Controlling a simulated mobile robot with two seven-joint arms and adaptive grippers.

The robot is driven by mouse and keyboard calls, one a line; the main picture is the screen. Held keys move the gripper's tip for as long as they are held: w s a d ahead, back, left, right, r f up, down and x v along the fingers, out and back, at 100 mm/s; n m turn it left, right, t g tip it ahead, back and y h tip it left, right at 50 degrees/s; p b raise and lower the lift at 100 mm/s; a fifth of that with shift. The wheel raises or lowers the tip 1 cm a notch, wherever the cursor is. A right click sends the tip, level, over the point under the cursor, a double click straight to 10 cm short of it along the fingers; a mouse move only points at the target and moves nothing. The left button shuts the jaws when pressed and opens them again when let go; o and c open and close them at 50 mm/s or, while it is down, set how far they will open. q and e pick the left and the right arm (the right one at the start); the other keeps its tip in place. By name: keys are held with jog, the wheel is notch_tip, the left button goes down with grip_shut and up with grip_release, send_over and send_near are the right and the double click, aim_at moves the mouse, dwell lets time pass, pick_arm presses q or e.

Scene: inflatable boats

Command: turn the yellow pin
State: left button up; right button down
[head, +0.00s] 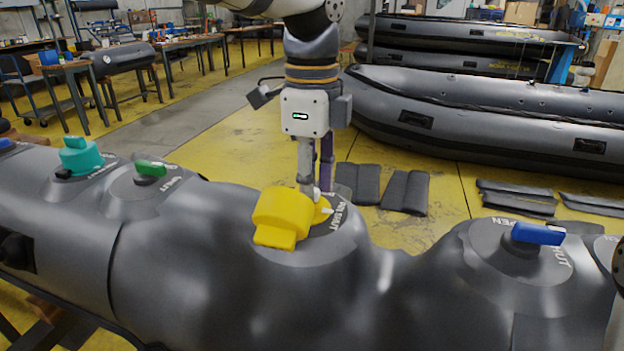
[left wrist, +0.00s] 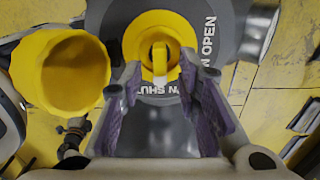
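The yellow pin (left wrist: 160,60) sits in the middle of a round yellow valve opening in the left wrist view, with lettering reading OPEN and SHUT on the dark disc around it. In the head view the yellow valve (head: 322,210) is partly hidden behind its open yellow cap (head: 282,216). The cap also shows at the left of the left wrist view (left wrist: 68,72). My left gripper (head: 318,188) points down at the valve. In the left wrist view its purple-padded fingers (left wrist: 165,80) stand apart, just short of the pin or at its tip; contact cannot be told. My right gripper is not visible.
The valve is on a grey inflatable boat tube (head: 200,240). A teal cap (head: 80,157), a green valve (head: 150,168) and a blue valve (head: 538,234) sit along it. Dark pads (head: 405,190) and larger boats (head: 480,115) are beyond on the yellow floor.

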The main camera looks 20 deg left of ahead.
pick_arm(q)
notch_tip(320, 180, up, 12)
dwell(0.3)
